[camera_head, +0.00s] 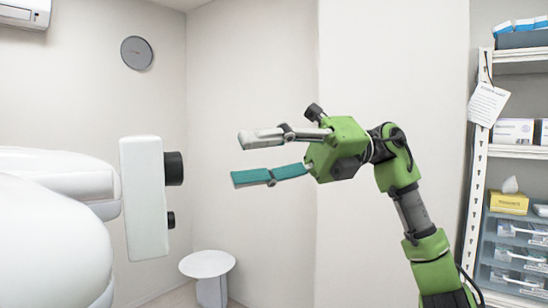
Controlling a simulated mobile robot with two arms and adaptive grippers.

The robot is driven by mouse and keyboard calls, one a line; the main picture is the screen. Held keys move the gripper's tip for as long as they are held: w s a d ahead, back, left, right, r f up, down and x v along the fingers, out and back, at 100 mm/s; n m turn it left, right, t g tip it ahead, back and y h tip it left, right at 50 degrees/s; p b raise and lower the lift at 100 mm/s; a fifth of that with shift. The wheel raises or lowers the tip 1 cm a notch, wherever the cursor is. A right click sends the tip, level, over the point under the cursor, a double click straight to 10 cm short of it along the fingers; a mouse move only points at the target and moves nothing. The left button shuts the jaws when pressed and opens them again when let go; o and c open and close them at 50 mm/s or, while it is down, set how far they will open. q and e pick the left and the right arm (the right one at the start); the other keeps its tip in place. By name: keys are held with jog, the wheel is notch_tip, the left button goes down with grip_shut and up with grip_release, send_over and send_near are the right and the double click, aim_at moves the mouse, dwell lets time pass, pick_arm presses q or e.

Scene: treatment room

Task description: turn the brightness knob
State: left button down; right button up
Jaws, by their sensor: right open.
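A white upright panel (145,198) stands at the left in the head view, seen nearly edge-on. A larger black knob (174,168) sticks out to the right from its upper part. A smaller black knob (171,220) sits lower on the same side. I see no label that tells which one is for brightness. My right gripper (238,159) is open and empty, its fingers pointing left toward the larger knob. In the picture a clear gap lies between the fingertips and that knob. My left gripper is not in view.
A large white rounded body (50,245) lies left of the panel. A small round white table (207,264) stands low behind. A shelf rack (478,150) with boxes and drawers is at the right. The space between gripper and panel looks free.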

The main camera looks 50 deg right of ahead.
jog(key=shift+v, duration=1.65)
